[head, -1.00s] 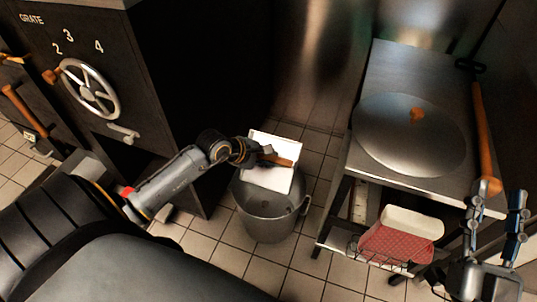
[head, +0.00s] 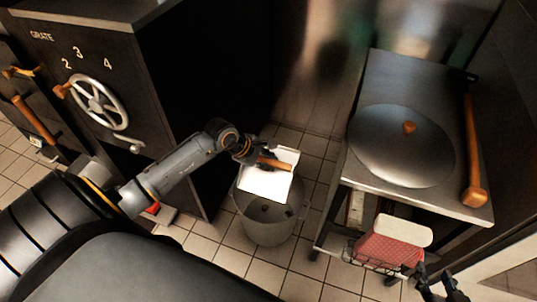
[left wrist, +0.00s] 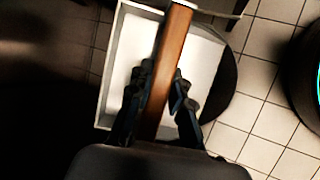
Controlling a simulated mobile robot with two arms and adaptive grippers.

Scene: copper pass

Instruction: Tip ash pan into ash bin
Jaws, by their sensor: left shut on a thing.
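My left gripper (head: 250,158) is shut on the wooden handle (left wrist: 172,70) of the ash pan. The ash pan (head: 268,182) is a shallow, pale tray held over the grey metal ash bin (head: 268,230), covering the rear part of its mouth. The pan looks tilted, and its visible inside is pale and bare; in the left wrist view its wall (left wrist: 112,70) shows beside the handle. A few dark lumps (head: 265,208) show inside the bin. My right gripper (head: 440,288) is at the bottom right edge, partly cut off, with its fingers apart and empty.
A dark stove with a handwheel (head: 98,102) stands at left. A metal table (head: 400,80) at right carries a domed lid (head: 400,150) and a wooden-handled tool (head: 473,150). Tiled floor (head: 215,255) around the bin is clear.

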